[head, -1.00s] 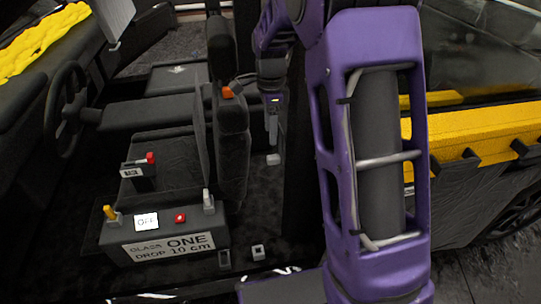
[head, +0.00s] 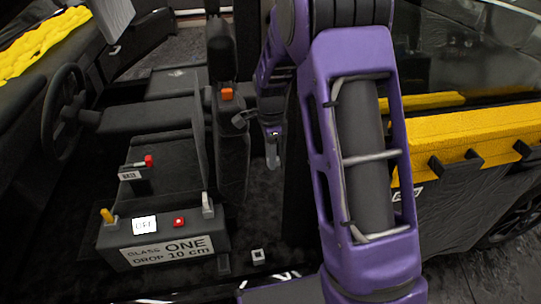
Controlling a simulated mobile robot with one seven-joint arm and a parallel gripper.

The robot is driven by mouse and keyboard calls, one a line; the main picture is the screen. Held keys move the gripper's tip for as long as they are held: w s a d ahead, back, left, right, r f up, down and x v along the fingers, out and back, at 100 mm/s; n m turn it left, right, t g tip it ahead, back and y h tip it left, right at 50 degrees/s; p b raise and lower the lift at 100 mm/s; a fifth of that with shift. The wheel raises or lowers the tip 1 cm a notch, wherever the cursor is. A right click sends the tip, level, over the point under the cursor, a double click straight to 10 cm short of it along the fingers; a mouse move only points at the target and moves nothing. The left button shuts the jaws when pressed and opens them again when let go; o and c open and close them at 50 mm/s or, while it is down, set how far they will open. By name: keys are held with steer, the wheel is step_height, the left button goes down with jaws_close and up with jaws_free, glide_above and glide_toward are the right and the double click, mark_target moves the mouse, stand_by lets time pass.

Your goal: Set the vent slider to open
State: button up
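No part is readable as a vent slider, so I cannot tell which control it is. A small dark box (head: 134,180) with a label too small to read has a red knob (head: 148,161) at its upper right. A larger dark control box (head: 120,240) carries a yellow lever (head: 107,215), a small lit display (head: 144,225), a red button (head: 179,222) and a grey lever (head: 207,206). My gripper (head: 272,160) hangs to the right of the dark seat, well apart from these controls. It is small, and whether its fingers are apart does not show.
An upright seat back (head: 233,150) with an orange piece (head: 227,94) stands between my gripper and the controls. A steering wheel (head: 62,110) is at left. A yellow-topped door panel (head: 470,130) is at right. My purple arm hides the middle right.

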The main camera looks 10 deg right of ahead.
jaws_close()
stand_by(1.1)
